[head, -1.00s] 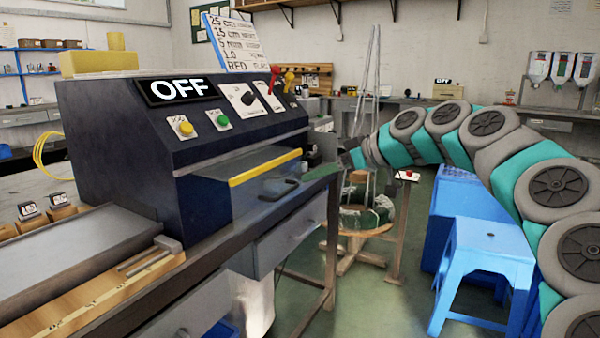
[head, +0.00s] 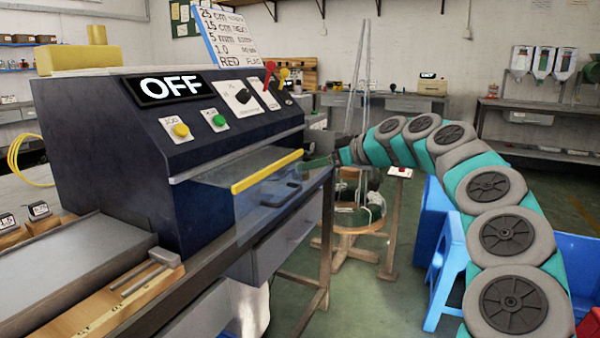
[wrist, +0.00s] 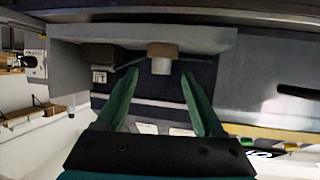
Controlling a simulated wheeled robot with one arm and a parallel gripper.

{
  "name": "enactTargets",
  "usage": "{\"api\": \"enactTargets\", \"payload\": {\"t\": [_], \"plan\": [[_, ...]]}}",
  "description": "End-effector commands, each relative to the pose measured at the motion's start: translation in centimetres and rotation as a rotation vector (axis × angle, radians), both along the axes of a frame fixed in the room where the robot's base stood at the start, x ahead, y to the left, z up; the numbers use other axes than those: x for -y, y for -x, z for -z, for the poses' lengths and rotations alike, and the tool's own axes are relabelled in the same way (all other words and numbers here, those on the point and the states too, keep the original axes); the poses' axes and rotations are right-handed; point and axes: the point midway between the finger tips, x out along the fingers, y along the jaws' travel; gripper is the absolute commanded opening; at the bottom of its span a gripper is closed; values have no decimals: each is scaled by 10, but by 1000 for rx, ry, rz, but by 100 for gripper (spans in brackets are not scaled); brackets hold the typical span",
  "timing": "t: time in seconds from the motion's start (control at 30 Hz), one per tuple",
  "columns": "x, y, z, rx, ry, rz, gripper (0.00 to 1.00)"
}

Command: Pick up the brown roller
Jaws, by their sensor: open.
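My gripper (wrist: 163,84) is open in the wrist view, its two green fingers apart with nothing between them. A small brownish piece (wrist: 162,49) with a pale round part shows just beyond the fingertips, roughly centred between them. A darker brown piece (wrist: 99,54) shows to its left. I cannot tell for sure which of these is the brown roller. In the head view my gripper (head: 318,163) is small, at the right end of the dark machine (head: 110,150); no brown roller can be made out there.
The machine's display reads OFF, and its clear guard (head: 270,195) with a yellow edge is in front. A grey ledge (wrist: 210,40) lies close ahead of the fingertips. Blue stools (head: 448,270) stand under my arm. A round wooden stand (head: 350,228) is behind the bench.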

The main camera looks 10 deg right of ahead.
Motion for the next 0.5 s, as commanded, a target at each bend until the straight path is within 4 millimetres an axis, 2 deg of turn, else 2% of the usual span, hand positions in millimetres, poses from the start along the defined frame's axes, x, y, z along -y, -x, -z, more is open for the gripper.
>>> {"api": "enactTargets", "payload": {"t": [0.3, 0.5], "plan": [[-30, -28, 14, -4, -1, -1, 69], [-31, -30, 15, -2, -2, 0, 69]]}}
